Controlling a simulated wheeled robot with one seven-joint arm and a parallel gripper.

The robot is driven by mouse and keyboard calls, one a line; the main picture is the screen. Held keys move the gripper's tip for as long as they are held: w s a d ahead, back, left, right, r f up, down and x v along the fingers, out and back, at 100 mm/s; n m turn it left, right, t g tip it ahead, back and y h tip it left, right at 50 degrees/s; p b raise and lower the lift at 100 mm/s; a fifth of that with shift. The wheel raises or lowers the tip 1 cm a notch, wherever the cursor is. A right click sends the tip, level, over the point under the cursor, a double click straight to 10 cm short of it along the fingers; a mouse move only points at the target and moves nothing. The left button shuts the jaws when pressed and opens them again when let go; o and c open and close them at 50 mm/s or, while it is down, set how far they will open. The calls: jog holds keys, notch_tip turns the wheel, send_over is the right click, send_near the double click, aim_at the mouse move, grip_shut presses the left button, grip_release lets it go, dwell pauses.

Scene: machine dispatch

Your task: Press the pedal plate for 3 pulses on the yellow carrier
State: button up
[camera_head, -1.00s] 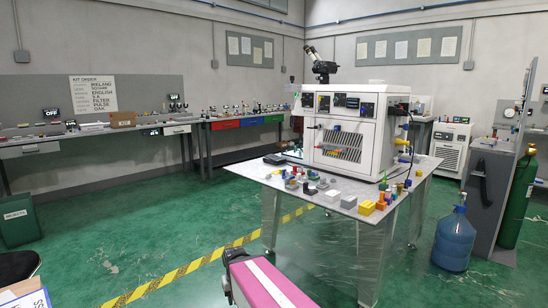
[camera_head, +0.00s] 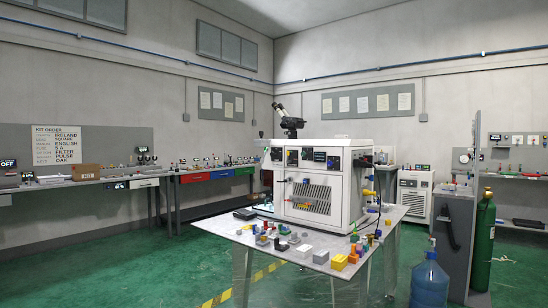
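My gripper is not in view. No thing can be clearly told as the pedal plate. On the near edge of the central table (camera_head: 290,265) is a small yellow block (camera_head: 338,263), with another small yellow piece (camera_head: 353,258) beside it. They may belong to the yellow carrier, but they are too small to tell. A flat black pad (camera_head: 245,214) lies at the table's left corner; its use cannot be read.
A large white machine (camera_head: 310,185) with a microscope (camera_head: 290,122) on top stands on the central table. Several small parts lie along its front edge. A blue water bottle (camera_head: 429,280) and a green cylinder (camera_head: 483,240) stand at right. Green floor (camera_head: 110,265) is open at left.

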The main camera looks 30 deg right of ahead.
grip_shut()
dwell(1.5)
